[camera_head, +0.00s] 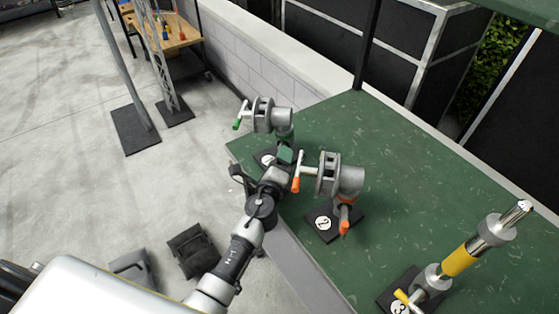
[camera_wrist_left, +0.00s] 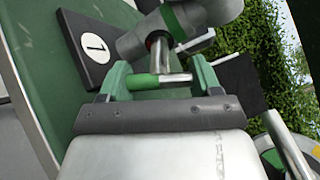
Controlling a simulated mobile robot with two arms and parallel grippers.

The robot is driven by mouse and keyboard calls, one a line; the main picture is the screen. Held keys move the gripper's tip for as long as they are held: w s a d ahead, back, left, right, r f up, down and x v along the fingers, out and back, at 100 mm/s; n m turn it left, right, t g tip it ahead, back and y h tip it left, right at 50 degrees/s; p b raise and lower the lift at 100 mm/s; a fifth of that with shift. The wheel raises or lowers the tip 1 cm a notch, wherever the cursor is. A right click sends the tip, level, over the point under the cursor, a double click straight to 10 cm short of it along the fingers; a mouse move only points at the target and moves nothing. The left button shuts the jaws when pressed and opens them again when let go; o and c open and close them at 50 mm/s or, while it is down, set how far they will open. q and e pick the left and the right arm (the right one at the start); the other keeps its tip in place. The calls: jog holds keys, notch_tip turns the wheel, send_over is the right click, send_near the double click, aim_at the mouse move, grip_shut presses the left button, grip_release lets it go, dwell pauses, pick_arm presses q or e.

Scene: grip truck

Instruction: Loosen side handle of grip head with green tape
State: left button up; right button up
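The grip head with green tape (camera_head: 264,115) stands on the black base marked 1 at the table's far left corner. One green-tipped handle (camera_head: 238,124) sticks out to its left. My left gripper (camera_head: 285,155) is low beside this grip head. In the left wrist view its two green fingers (camera_wrist_left: 160,82) are wide apart. A silver side handle with green tape (camera_wrist_left: 144,81) lies crosswise between them, its ends close to the fingers. I cannot tell whether they touch. The grip head (camera_wrist_left: 185,25) shows just beyond. My right gripper is not in view.
A grip head with orange tape (camera_head: 345,180) stands on base 2, close to the right of my left gripper. A yellow-taped piece (camera_head: 460,260) is on base 3. The green table (camera_head: 400,170) is clear behind them. A low wall (camera_head: 290,65) runs behind.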

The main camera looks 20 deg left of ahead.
pick_arm(q)
jog(key=shift+c, duration=0.7)
jog(key=shift+f+n+b, duration=0.15)
jog(key=shift+n+b, duration=0.15)
jog(key=shift+b, duration=0.15)
jog(key=shift+n+b, duration=0.35)
jog(key=shift+n, duration=0.15)
jog(key=o, duration=0.9)
jog(key=s, duration=0.7)
jog(key=s+b, duration=0.1)
jog(key=s, duration=0.2)
jog(key=shift+s+d, duration=0.3)
jog(key=shift+s, duration=0.1)
